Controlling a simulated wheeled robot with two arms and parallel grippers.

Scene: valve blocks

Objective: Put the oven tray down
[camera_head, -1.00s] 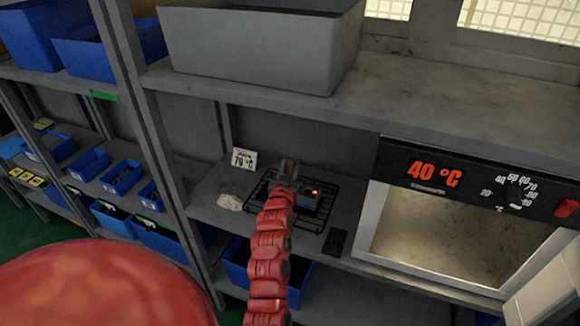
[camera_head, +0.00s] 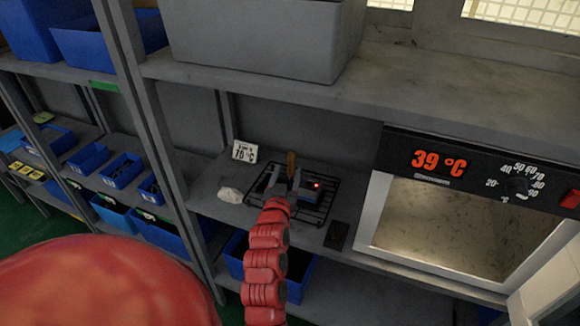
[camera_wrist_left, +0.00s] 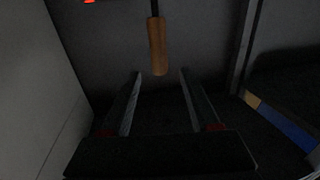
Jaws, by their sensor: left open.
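The oven tray (camera_head: 314,210), a black wire rack, lies on the grey shelf left of the oven. Its wooden handle (camera_head: 291,164) stands up behind my left gripper (camera_head: 284,180). In the left wrist view the handle (camera_wrist_left: 158,46) hangs in the picture just beyond the two fingertips, centred between them and apart from both. My left gripper (camera_wrist_left: 159,73) is open and empty. The gripper hides part of the rack in the head view. My right gripper is not in view.
The oven (camera_head: 460,225) stands to the right, its display reading 39 °C. A 70 °C card (camera_head: 245,151), a pale crumpled cloth (camera_head: 231,195) and a dark flat object (camera_head: 337,235) lie around the rack. A grey bin (camera_head: 262,38) stands on the shelf above. Blue bins fill the left shelves.

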